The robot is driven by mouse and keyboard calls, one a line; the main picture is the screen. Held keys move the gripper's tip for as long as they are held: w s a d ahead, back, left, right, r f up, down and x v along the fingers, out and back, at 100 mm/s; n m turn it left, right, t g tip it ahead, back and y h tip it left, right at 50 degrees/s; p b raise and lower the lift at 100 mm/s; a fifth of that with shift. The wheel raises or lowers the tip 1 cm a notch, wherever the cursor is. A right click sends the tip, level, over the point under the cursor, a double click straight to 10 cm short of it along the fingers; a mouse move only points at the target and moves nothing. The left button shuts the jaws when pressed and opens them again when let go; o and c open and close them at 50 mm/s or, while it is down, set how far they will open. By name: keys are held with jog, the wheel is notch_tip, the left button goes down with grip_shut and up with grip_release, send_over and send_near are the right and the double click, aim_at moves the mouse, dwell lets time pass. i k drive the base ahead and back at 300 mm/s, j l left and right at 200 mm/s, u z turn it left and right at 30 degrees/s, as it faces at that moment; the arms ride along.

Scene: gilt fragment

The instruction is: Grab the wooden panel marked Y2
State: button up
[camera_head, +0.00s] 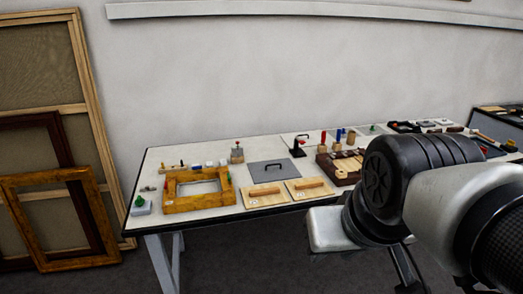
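Two light wooden panels with bar handles lie flat side by side near the front edge of the table, a left panel (256,191) and a right panel (297,184). Each has a small pale mark near its front edge, too small to read, so I cannot tell which one is Y2. My arm reaches in from the right, in front of the table's right part. Its fingertips cannot be made out, and no panel is seen held.
On the white table (287,207) are a yellow-brown wooden frame (197,204), a grey plate with a black handle (258,171) behind the panels, and a dark wooden rack (325,165) to their right. Large frames (50,179) lean on the wall at left.

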aim_at(301, 190)
jog(key=i+l+u, duration=0.3)
jog(key=i+l, duration=0.2)
jog(key=i+l+u, duration=0.3)
jog(key=i+l, duration=0.35)
jog(key=i+l+u, duration=0.3)
jog(key=i+l, duration=0.25)
jog(key=l, duration=0.2)
